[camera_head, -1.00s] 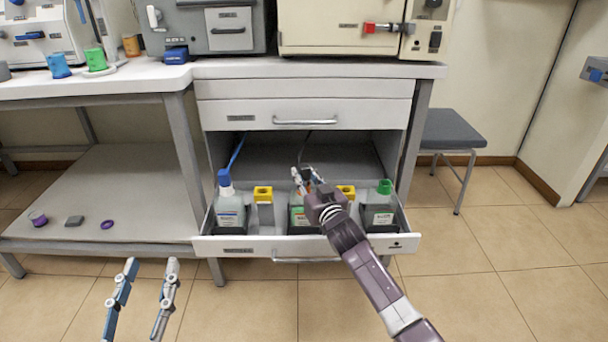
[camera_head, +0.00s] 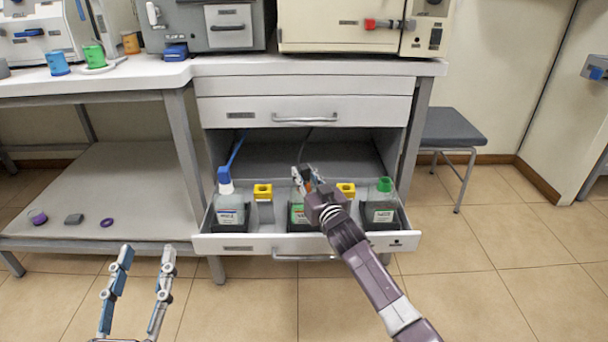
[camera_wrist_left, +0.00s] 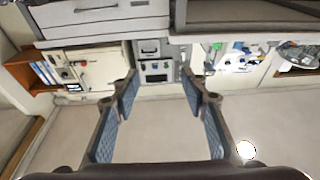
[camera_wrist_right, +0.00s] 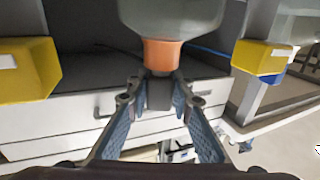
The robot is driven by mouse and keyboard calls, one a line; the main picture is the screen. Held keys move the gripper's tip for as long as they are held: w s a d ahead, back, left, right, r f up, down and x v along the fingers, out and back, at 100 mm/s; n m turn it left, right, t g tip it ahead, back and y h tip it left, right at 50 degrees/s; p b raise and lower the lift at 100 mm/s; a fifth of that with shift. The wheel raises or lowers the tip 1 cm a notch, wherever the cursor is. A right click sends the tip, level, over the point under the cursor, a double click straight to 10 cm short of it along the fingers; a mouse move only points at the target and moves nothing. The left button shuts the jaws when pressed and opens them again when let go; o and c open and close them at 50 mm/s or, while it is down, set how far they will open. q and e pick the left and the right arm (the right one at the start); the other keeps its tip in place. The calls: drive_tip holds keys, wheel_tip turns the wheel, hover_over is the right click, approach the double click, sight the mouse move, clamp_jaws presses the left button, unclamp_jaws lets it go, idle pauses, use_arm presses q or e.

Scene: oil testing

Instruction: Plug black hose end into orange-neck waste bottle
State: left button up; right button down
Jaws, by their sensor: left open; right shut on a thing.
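The orange-neck waste bottle stands in the middle of the open drawer; its green-and-white label (camera_head: 298,214) shows beside my right arm. In the right wrist view its grey body (camera_wrist_right: 172,14) and orange neck (camera_wrist_right: 161,56) are clear. My right gripper (camera_head: 308,176) is at the bottle's neck, shut on the dark hose end (camera_wrist_right: 159,95). The hose end lines up with the neck and appears to meet its mouth; I cannot tell how deep it sits. The thin black hose (camera_head: 306,146) runs back into the cabinet. My left gripper (camera_head: 146,248) is open and empty, left of the drawer.
The drawer (camera_head: 225,243) also holds a blue-capped bottle (camera_head: 229,206), a green-capped bottle (camera_head: 382,208) and two yellow-topped holders (camera_head: 263,192), (camera_head: 346,190) flanking the middle bottle. A blue hose (camera_head: 238,148) rises at the left. A stool (camera_head: 447,128) stands right; the floor in front is clear.

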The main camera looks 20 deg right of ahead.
drive_tip(key=shift+f, duration=0.15)
use_arm(q)
drive_tip(key=shift+s+r, duration=0.15)
drive_tip(key=shift+r, duration=0.6)
use_arm(e)
drive_tip(key=c, duration=1.6)
unclamp_jaws()
use_arm(q)
drive_tip(key=shift+f+t, duration=0.2)
drive_tip(key=shift+t, duration=0.1)
